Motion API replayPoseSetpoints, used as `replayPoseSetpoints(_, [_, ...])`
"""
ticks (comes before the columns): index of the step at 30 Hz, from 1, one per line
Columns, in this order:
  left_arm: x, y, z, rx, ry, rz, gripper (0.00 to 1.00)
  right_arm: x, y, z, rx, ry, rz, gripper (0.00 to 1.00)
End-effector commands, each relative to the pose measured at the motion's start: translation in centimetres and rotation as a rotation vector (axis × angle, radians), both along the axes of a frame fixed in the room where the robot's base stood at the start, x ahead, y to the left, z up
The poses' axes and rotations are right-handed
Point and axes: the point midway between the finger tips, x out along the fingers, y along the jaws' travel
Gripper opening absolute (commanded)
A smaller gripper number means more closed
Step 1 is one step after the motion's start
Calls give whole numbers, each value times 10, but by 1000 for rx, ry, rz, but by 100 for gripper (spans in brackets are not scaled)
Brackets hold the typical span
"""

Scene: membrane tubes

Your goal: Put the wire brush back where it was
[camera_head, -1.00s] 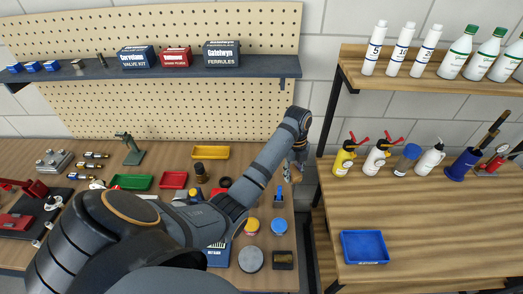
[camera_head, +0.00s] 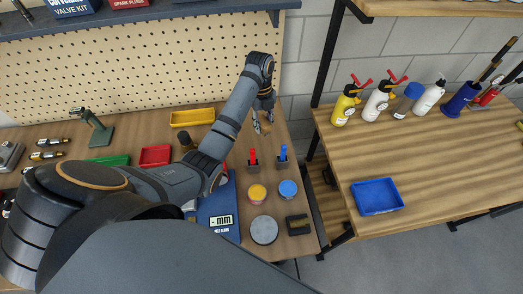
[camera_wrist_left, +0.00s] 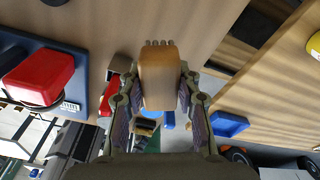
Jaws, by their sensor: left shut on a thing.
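The wire brush (camera_wrist_left: 160,75) is in the middle of the left wrist view, as a wooden block with a row of short pale bristles showing at its top end. My left gripper (camera_wrist_left: 160,108) is shut on it, with one finger on each side. In the head view my left gripper (camera_head: 262,127) hangs over the right back part of the workbench (camera_head: 290,215), and the brush is hard to make out there. My right gripper is not in view.
Red-handled (camera_head: 253,161) and blue-handled (camera_head: 283,157) tools stand nearer than the gripper. A yellow tin (camera_head: 257,193), blue tin (camera_head: 288,188), grey disc (camera_head: 264,230) and black box (camera_head: 298,225) sit in front. A gap separates the right table, which holds a blue tray (camera_head: 377,196).

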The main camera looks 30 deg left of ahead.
Motion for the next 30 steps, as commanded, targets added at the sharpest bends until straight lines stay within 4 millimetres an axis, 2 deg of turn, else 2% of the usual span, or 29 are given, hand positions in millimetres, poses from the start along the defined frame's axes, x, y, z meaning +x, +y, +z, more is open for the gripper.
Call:
replayPoseSetpoints(1, [0, 0, -9, -1, -1, 0, 3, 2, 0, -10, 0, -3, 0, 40])
replayPoseSetpoints(8, [0, 0, -11, 0, -1, 0, 3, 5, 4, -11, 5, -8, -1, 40])
replayPoseSetpoints(10, [0, 0, -17, 0, 0, 0, 3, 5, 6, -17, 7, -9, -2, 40])
replayPoseSetpoints(18, [0, 0, -71, 0, 0, 0, 3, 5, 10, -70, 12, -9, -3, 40])
replayPoseSetpoints(20, [0, 0, -68, 0, 1, 1, 3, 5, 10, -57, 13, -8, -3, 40])
replayPoseSetpoints(23, [1, 0, -73, 0, -1, 1, 3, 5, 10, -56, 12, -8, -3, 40])
replayPoseSetpoints(30, [0, 0, -106, 0, 1, 0, 3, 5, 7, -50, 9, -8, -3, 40])
